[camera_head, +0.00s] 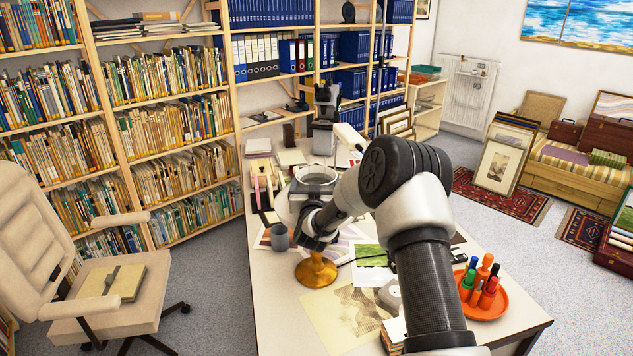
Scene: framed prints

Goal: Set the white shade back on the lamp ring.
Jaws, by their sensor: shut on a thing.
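The white shade (285,209) is in the middle of the desk view, partly hidden behind my gripper and wrist. My gripper (313,226) is at the shade's near right side and is shut on it; the fingertips are hard to make out. The lamp's round brass base (316,271) stands on the desk, just below my gripper in the picture. The lamp ring is hidden, so I cannot tell whether the shade touches it or hangs above it.
The white desk (270,310) holds prints, a grey cup (279,237), a microscope (325,115) at the back, and an orange tray (497,306) of markers at the right. A beige chair (90,270) stands left. Bookshelves line the back.

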